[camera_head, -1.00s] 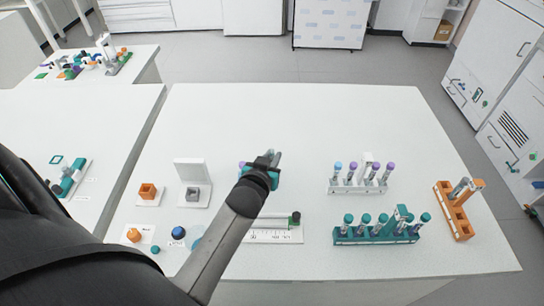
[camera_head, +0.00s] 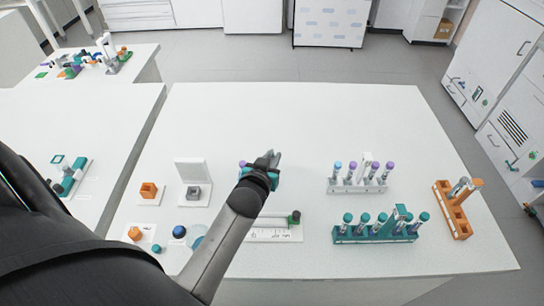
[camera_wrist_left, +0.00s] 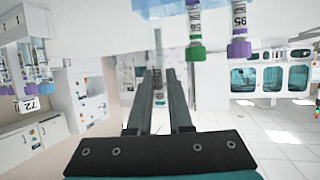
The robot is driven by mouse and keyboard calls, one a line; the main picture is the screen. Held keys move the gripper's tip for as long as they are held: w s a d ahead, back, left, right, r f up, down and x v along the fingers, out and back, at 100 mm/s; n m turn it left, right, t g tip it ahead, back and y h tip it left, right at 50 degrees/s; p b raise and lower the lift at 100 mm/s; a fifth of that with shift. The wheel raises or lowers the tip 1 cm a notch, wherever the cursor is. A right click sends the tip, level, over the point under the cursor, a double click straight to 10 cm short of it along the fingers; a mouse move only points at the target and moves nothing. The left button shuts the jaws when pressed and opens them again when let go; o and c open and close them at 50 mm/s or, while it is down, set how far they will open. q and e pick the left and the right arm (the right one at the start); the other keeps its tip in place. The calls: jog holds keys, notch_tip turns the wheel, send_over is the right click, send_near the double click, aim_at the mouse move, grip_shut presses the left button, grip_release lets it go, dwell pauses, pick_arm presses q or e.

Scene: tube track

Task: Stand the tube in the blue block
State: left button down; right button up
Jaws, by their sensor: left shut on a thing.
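My left gripper (camera_head: 268,158) is over the middle of the white table, its jaws closed. In the left wrist view its two dark fingers (camera_wrist_left: 157,100) have a narrow pale tube (camera_wrist_left: 158,120) between them, mostly hidden. In the head view the gripper covers most of what it holds; a purple-blue patch shows just left of it, and I cannot tell what it belongs to. A dark blue rounded piece (camera_head: 179,228) lies at the front left of the table; no other blue block shows clearly. My right gripper is not in view.
A white rack (camera_head: 345,187) and a teal rack (camera_head: 370,237) hold several capped tubes. An orange rack (camera_head: 461,222) stands at the right. A grey block (camera_head: 193,193) and an orange block (camera_head: 148,191) stand left. The table's back is clear.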

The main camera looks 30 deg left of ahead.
pick_arm(q)
jog(key=shift+f, duration=0.3)
jog(key=shift+f+b, duration=0.3)
jog(key=shift+f, duration=0.1)
jog(key=shift+f, duration=0.2)
dwell(0.5)
jog(key=shift+f+b, duration=0.35)
jog(key=shift+f, duration=0.05)
jog(key=c, duration=0.8)
grip_release()
jog(key=shift+o, duration=0.2)
